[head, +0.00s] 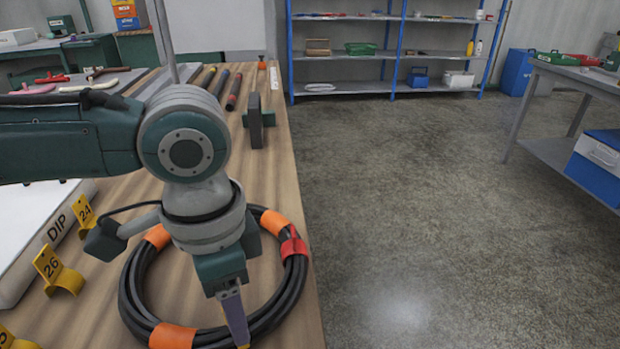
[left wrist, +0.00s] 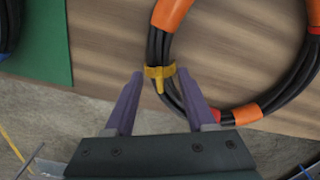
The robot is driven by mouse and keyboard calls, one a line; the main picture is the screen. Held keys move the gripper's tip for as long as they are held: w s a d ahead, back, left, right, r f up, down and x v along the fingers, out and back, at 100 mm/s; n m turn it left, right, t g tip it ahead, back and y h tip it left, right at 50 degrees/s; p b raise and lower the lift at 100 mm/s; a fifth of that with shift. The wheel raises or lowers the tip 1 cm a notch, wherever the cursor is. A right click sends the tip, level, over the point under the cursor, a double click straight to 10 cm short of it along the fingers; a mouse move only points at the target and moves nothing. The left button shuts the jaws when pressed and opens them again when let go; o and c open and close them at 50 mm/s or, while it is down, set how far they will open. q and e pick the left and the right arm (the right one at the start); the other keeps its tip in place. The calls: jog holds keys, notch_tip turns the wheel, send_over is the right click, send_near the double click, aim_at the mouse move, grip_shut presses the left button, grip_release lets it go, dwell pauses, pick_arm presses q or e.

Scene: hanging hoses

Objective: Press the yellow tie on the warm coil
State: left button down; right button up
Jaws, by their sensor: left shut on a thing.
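The warm coil (head: 137,290) is a black hose ring with orange wraps and a red band (head: 293,245), lying flat on the wooden bench near its right edge. It also shows in the left wrist view (left wrist: 158,42). The yellow tie (left wrist: 160,74) sits across the hose strands between my left fingertips (left wrist: 160,82). In the head view my left gripper (head: 238,328) points down at the near side of the coil, and only a bit of yellow shows at its tip. My left gripper is shut on the yellow tie. My right gripper is out of view.
Yellow numbered tags (head: 60,274) and a white box marked DIP (head: 30,245) are on the left of the bench (head: 285,160). A dark upright block (head: 255,120) stands beyond the coil. Open floor (head: 430,210) lies right of the bench.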

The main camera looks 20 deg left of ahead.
pick_arm(q)
jog(key=shift+f, duration=0.4)
jog(key=shift+c, duration=0.8)
grip_release()
jog(key=shift+r, duration=0.15)
